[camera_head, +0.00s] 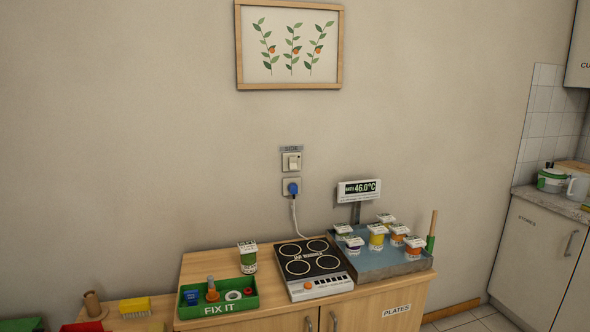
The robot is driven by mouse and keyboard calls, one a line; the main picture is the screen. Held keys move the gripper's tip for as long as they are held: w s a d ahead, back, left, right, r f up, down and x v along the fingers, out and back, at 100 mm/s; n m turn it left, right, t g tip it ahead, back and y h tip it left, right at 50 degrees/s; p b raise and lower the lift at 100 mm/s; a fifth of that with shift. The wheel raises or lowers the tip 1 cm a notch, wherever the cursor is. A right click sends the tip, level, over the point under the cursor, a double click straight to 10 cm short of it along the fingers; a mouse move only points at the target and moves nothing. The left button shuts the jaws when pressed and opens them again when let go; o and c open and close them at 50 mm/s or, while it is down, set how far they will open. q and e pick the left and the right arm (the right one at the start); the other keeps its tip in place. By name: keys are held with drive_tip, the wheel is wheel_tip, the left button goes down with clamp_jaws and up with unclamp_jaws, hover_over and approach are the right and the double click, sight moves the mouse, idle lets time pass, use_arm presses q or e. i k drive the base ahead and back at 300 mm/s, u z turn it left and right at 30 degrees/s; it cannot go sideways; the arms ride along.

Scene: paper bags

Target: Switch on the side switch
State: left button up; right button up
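A white wall switch (291,162) is on the wall above the cabinet, a little right of the picture's middle. A small grey label (291,149) sits just above it; its text is too small to read surely. I cannot tell from here whether the switch is on or off. Below it is a wall socket with a blue plug (292,188) in it. A white cable (294,215) runs down from the plug towards the black jar warmer with four rings (312,262). Neither of my grippers is in view.
The wooden cabinet top (205,262) carries a green "FIX IT" tray (216,308), a lidded jar (248,257) and a bath tray (405,268) with several jars. A display (359,189) reads 46.0°C. A framed picture (289,85) hangs above. The wall around the switch is clear.

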sight(293, 160)
drive_tip(key=k, duration=0.65)
drive_tip(key=z, duration=0.35)
drive_tip(key=i, duration=1.55)
drive_tip(key=u, duration=0.5)
